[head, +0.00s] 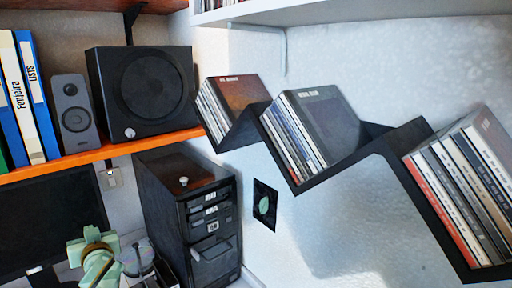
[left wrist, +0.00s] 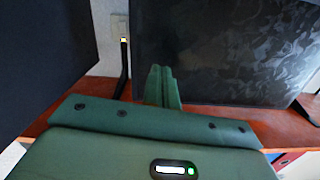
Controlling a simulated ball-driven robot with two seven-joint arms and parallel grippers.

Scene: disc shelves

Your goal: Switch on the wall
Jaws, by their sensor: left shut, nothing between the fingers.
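A dark square plate with a pale green oval in its middle (head: 265,205) is on the white wall, right of the black computer tower. A small pale wall plate (head: 112,178) is under the orange shelf; a pale plate with a small yellow light (left wrist: 121,38) also shows in the left wrist view. I cannot tell which one is the task's switch. My left gripper (head: 92,250) is low at the left in the head view, apart from both plates. Its green fingers (left wrist: 162,70) are shut and empty in the left wrist view. My right gripper is not in view.
The black computer tower (head: 190,225) stands between my left gripper and the dark plate. A dark monitor (head: 45,220) is at the left. An orange shelf (head: 95,153) holds speakers and binders. A zigzag shelf (head: 375,150) with discs juts out above the dark plate.

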